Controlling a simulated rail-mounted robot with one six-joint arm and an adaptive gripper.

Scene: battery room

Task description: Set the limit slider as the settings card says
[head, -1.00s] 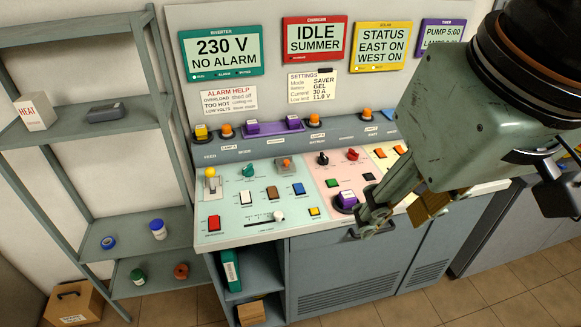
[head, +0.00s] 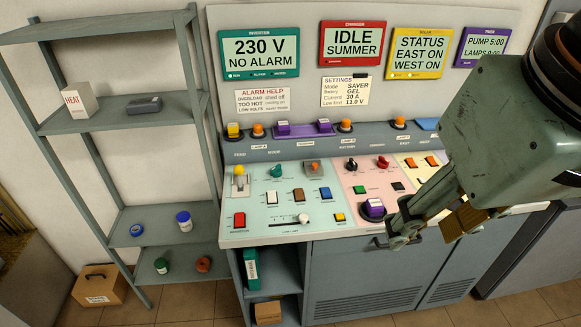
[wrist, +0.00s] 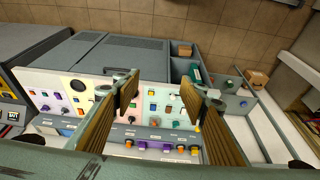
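The limit slider (head: 303,218) is a round white knob in a dark slot, low on the pale green panel. The knob sits near the right end of its slot. The settings card (head: 345,91) on the back wall reads Mode SAVER, Battery GEL, Current 30 A, Low limit 11.0 V. My gripper (head: 425,226) is to the right of the slider, near the console's front edge and apart from the knob. In the wrist view my gripper (wrist: 160,92) has its two fingers wide apart with nothing between them. I cannot make out the slider clearly there.
Around the slider are a red button (head: 239,219), a yellow button (head: 340,217) and a blue button (head: 325,193). A purple button (head: 374,208) on a dark round base lies between slider and gripper. A shelf rack (head: 130,118) stands at the left.

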